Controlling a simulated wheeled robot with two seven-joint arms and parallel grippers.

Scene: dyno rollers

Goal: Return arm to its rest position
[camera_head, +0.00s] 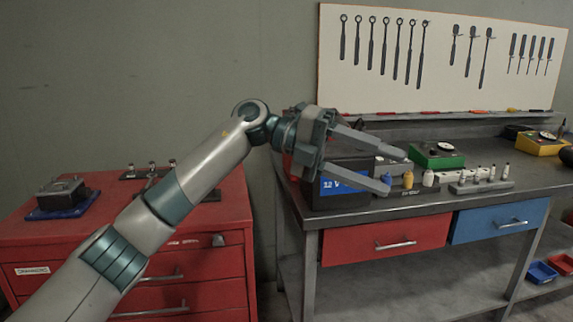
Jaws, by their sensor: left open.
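My left arm comes in from the lower left and reaches up to the middle of the view. Its left gripper (397,170) is open, with its two fingers apart and pointing right. The gripper is in front of a black battery (335,198) with a blue 12 V label, which stands at the left end of the workbench (440,203). The gripper hides part of the battery. I cannot tell how far apart the gripper and battery are. My right gripper is not in view.
A red tool cabinet (225,215) stands at left, with a blue-based device (62,197) on top. The bench holds small bottles (428,178), a green box (437,156) and a yellow box (540,143). A tool board (440,60) is behind.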

